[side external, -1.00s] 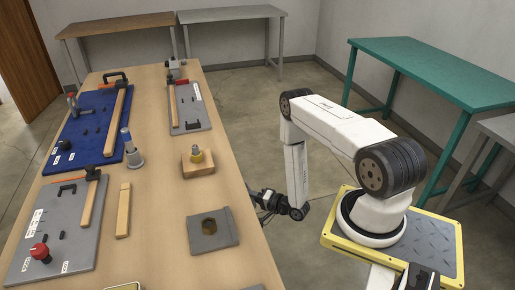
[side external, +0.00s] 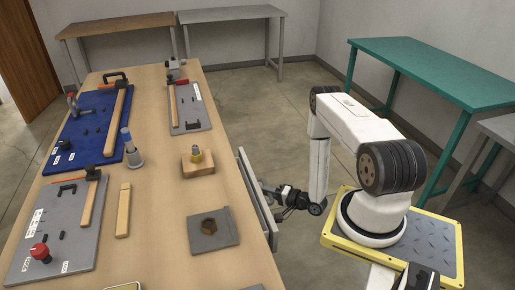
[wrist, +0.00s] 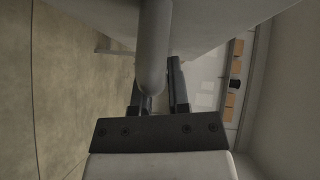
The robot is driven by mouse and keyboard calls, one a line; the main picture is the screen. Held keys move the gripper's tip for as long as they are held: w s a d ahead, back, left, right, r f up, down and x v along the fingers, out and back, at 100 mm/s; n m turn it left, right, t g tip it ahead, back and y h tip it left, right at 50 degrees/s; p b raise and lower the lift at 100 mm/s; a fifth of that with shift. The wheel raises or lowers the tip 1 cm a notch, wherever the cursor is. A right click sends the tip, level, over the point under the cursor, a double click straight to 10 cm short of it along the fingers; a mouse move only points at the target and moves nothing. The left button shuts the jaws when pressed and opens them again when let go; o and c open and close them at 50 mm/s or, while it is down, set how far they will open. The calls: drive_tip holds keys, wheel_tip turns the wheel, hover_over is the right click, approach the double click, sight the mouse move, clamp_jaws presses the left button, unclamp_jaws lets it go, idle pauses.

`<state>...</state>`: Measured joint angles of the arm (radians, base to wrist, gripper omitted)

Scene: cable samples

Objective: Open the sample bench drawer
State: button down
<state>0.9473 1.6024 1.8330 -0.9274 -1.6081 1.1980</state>
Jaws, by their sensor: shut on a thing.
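The sample bench drawer (side external: 256,198) stands out from the right side of the wooden bench (side external: 158,215), its grey front panel apart from the bench edge. My gripper (side external: 276,200) is at the outer face of that panel and is shut on the drawer handle. In the wrist view, the grey handle bar (wrist: 154,45) runs between the dark fingers of my gripper (wrist: 157,85). Part of the open drawer's inside shows there, with orange-brown blocks (wrist: 230,106) along one side. My gripper hides the grip's details in the side view.
The bench top holds a grey plate with a hole (side external: 213,230), a wooden block with a brass-coloured fitting (side external: 197,160) and several fixture boards. A yellow-edged base plate (side external: 440,235) is under my arm. Open floor lies between the bench and the teal table (side external: 430,65).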

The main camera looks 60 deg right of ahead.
drive_tip(key=shift+s+d, duration=0.85)
drive_tip(key=shift+d, duration=0.1)
drive_tip(key=c, duration=0.6)
unclamp_jaws()
drive_tip(key=shift+a, duration=0.1)
